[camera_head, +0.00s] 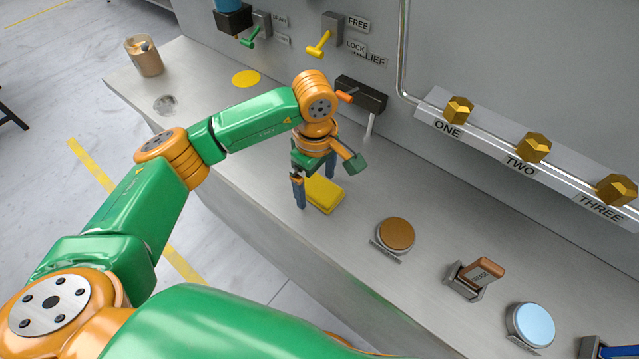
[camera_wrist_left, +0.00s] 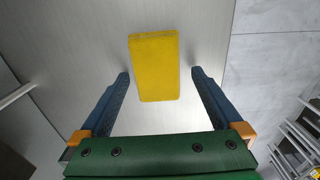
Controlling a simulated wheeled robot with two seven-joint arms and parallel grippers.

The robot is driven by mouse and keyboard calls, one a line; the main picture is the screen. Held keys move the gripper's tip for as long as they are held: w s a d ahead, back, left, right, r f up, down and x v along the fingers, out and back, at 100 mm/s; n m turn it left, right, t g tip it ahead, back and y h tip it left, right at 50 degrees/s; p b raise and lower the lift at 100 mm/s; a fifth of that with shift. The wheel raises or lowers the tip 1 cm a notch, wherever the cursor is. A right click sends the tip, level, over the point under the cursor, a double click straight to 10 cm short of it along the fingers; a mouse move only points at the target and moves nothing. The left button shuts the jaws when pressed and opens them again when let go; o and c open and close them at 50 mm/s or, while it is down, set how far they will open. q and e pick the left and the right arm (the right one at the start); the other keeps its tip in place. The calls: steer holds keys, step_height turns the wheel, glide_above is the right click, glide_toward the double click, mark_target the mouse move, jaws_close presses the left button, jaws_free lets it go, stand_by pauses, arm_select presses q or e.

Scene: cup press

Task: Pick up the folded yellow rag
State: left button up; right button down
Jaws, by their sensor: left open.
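The folded yellow rag (camera_head: 323,194) lies flat on the grey metal counter below my left gripper (camera_head: 315,190). In the left wrist view the rag (camera_wrist_left: 154,66) is a yellow block lying ahead of and between the two blue fingers. My left gripper (camera_wrist_left: 160,88) is open, with a clear gap on each side of the rag, and holds nothing. In the head view the fingers partly cover the rag's left side. Whether the fingertips touch the counter I cannot tell. My right gripper is not in view.
On the counter (camera_head: 235,130) are a brown cup (camera_head: 145,56), a yellow disc (camera_head: 246,79), a brown round button (camera_head: 396,234), a brown-handled switch (camera_head: 476,276) and a light blue button (camera_head: 532,324). Behind, the wall carries a yellow lever (camera_head: 320,45) and brass knobs (camera_head: 533,147).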

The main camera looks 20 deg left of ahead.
mark_target(321, 189)
arm_select(q)
steer(key=shift+w+d+f, duration=0.15)
steer(key=shift+w+f, duration=0.05)
steer(key=shift+f, duration=0.05)
steer(key=shift+s+r, duration=0.1)
steer(key=c, duration=1.3)
steer(key=shift+r+b, duration=0.3)
steer(key=shift+b, duration=0.1)
steer(key=r, duration=0.1)
steer(key=r+b, duration=0.1)
steer(key=r, duration=0.1)
steer(key=shift+s+d+r, duration=0.15)
steer(key=shift+d, duration=0.2)
steer(key=d+r, duration=0.1)
steer(key=s+d+r, duration=0.1)
steer(key=r, duration=0.1)
steer(key=s+r, duration=0.1)
steer(key=shift+s+d+r, duration=0.2)
steer(key=shift+d+r, duration=0.2)
steer(key=shift+s+d+r+b, duration=0.35)
steer(key=shift+s+d+r, duration=0.35)
steer(key=shift+s+d, duration=0.45)
steer(key=shift+s+d+r+b, duration=0.35)
steer(key=shift+s+d+r, duration=0.5)
steer(key=shift+d, duration=0.4)
steer(key=shift+s+d+r+b, duration=0.35)
steer(key=shift+s+d+r, duration=0.25)
steer(key=shift+s+d, duration=0.6)
